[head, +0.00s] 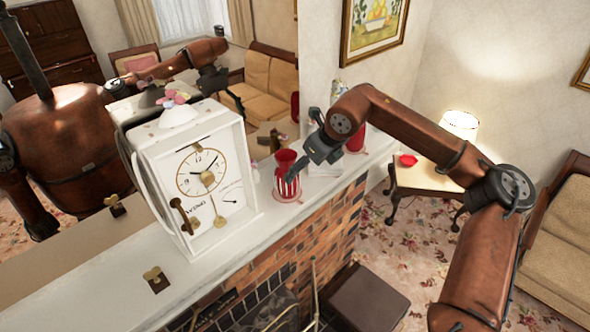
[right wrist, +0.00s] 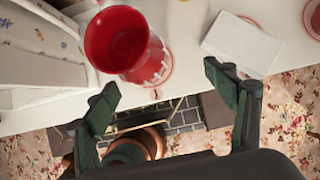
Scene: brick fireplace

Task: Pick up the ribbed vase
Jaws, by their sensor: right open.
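The ribbed vase, red with white stripes low down (head: 288,186), stands upright on the white mantel in the head view. In the right wrist view the vase (right wrist: 122,42) is seen from above, its wide red mouth toward the camera. My right gripper (head: 303,151) is open and empty, close above and beside the vase. In the right wrist view the open fingers (right wrist: 161,80) are spread below the vase's image, with the vase nearer the left finger; contact cannot be told. My left gripper is not in view.
A white clock (head: 205,180) stands left of the vase on the mantel (head: 85,290). A white book-like item (right wrist: 243,43) lies to its right. Another red vase (head: 355,140) stands farther along. A mirror behind reflects my body. The mantel's front edge drops to the floor.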

